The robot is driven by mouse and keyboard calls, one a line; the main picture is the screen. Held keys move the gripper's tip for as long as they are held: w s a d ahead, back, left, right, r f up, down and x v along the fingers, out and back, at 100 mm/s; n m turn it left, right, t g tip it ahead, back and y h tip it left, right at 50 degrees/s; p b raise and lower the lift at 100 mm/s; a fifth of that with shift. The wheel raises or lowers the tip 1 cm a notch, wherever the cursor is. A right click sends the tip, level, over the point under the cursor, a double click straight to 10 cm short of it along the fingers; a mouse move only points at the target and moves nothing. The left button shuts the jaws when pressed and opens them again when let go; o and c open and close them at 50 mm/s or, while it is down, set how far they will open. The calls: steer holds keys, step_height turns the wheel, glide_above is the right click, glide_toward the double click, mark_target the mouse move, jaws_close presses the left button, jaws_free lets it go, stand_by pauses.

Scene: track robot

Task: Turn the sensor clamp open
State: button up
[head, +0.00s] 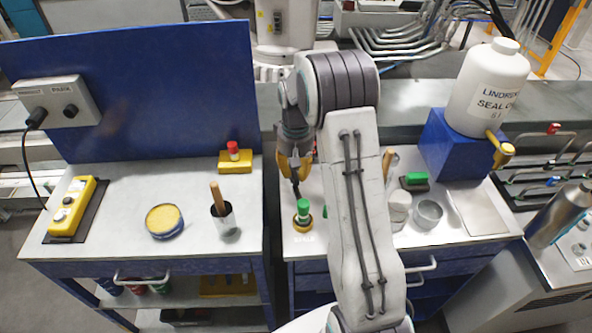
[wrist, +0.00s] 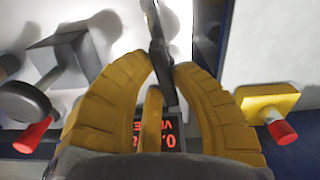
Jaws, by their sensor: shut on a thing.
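My gripper (head: 290,163) is at the middle of the bench, and its two yellow fingers (wrist: 163,75) close around a dark grey part (wrist: 158,45). This part also shows below the fingers in the head view (head: 295,187). It looks like part of the sensor clamp, but I cannot tell its exact shape or whether the clamp is open. A narrow yellow strip (wrist: 151,120) lies between the fingers. Behind it is a display (wrist: 170,141) with red characters, partly hidden by my gripper.
A green-topped piece (head: 303,208) stands just in front of my gripper. A yellow block (head: 235,160) with a red knob is to the left. A cup (head: 224,219) with a wooden handle and a yellow tin (head: 164,220) stand on the left bench. A white bottle (head: 487,90) stands right.

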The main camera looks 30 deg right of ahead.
jaws_close()
steer(key=n+b, duration=0.1)
steer(key=n, duration=0.2)
steer(key=shift+w+f+n, duration=0.1)
steer(key=shift+n, duration=0.3)
steer(key=n+b, duration=0.1)
steer(key=n, duration=0.3)
steer(key=shift+w+n, duration=0.1)
steer(key=shift+n, duration=0.2)
steer(key=n, duration=0.4)
steer(key=shift+a, duration=0.1)
steer(key=shift+w+n+b, duration=0.1)
steer(key=shift+n+b, duration=0.25)
steer(key=shift+n, duration=1.35)
steer(key=o, duration=1)
jaws_free()
steer(key=shift+o, duration=0.2)
